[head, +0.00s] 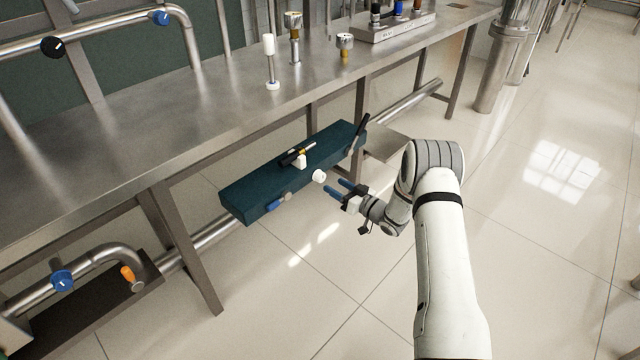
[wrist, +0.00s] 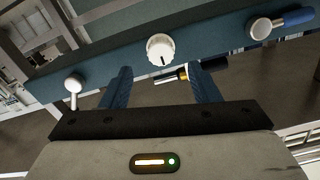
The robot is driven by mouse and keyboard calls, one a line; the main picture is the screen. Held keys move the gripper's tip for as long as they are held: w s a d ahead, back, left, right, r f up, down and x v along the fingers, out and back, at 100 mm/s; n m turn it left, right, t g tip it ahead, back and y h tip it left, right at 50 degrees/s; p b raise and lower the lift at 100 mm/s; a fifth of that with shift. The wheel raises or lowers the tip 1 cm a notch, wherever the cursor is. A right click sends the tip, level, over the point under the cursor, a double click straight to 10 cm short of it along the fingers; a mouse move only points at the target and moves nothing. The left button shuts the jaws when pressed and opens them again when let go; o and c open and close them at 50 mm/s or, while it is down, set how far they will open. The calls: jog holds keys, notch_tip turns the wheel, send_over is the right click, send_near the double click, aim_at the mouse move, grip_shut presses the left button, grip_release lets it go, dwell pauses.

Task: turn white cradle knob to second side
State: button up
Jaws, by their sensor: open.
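The white cradle knob (head: 319,176) is on the front face of a dark teal box (head: 245,198) under the steel bench. In the wrist view the white knob (wrist: 160,49) is round with a ridged rim and a dark mark on its face. My gripper (head: 339,187) has blue fingers, is open and empty, and is just in front of the knob, to its right in the head view. In the wrist view my gripper (wrist: 161,80) has its two fingers apart, with the knob beyond the gap between their tips. I see no contact.
A blue-handled lever (head: 277,203) sits on the box face left of the knob; it also shows in the wrist view (wrist: 290,18). A black-handled part (head: 297,155) lies on top. The floor in front is clear.

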aim_at(323, 178)
jog(key=shift+b+x, duration=0.7)
jog(key=shift+x, duration=2.4)
